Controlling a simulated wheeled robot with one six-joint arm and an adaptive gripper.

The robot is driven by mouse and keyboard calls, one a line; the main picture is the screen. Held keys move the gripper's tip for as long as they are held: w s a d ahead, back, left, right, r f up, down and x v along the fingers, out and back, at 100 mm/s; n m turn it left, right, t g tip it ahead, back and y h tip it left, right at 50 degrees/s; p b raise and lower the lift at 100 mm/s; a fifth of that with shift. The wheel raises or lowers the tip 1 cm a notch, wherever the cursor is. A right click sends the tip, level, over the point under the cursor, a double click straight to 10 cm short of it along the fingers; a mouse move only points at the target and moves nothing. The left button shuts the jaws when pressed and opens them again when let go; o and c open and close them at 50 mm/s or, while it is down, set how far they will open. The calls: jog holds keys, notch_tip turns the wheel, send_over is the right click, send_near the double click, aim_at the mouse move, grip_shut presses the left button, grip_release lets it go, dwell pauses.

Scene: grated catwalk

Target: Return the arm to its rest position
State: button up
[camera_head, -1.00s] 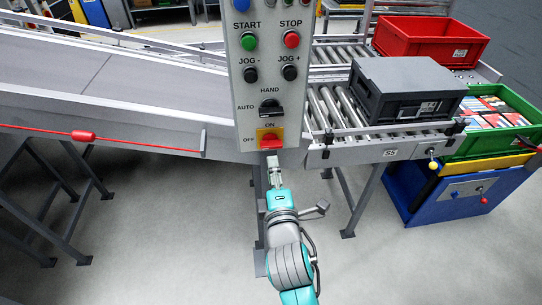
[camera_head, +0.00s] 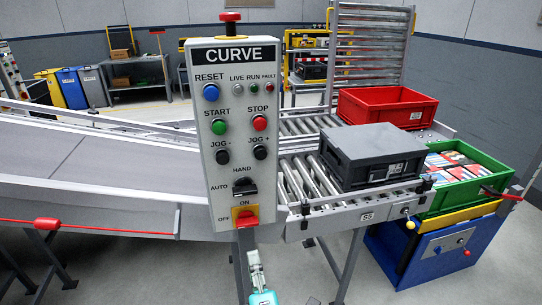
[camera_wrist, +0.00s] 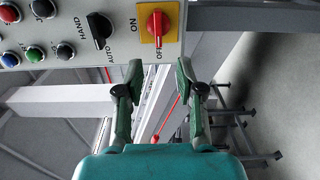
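My gripper (camera_head: 253,256) hangs below the front control panel (camera_head: 207,155), near its bottom edge, with only its end and part of the wrist in the head view. In the wrist view my gripper (camera_wrist: 160,78) has its two fingers well apart with nothing between them. The red rotary switch (camera_head: 246,219) on its yellow plate sits at the panel's bottom, above the fingertips and apart from them. It also shows in the wrist view (camera_wrist: 155,24), beyond the fingers. Most of my arm is out of frame.
A roller conveyor with a grey crate (camera_head: 372,157) and a red crate (camera_head: 387,110) runs behind the panel. A green crate (camera_head: 462,199) of packages stands at the right. A red pull cord (camera_head: 110,229) runs along the left conveyor. Open floor lies below.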

jog(key=s+d+f+m+g+h, duration=0.1)
jog(key=s+d+f+m+g, duration=0.1)
jog(key=s+d+f+m, duration=0.95)
jog(key=s+d+m+h, duration=0.2)
jog(key=s+d+m, duration=0.3)
jog(key=s, duration=0.8)
jog(key=s+d+m+h, duration=0.2)
jog(key=s+d+m, duration=0.3)
jog(key=s, duration=0.8)
jog(key=shift+s+d+f+g, duration=0.3)
jog(key=shift+d+f, duration=0.15)
jog(key=shift+d, duration=0.65)
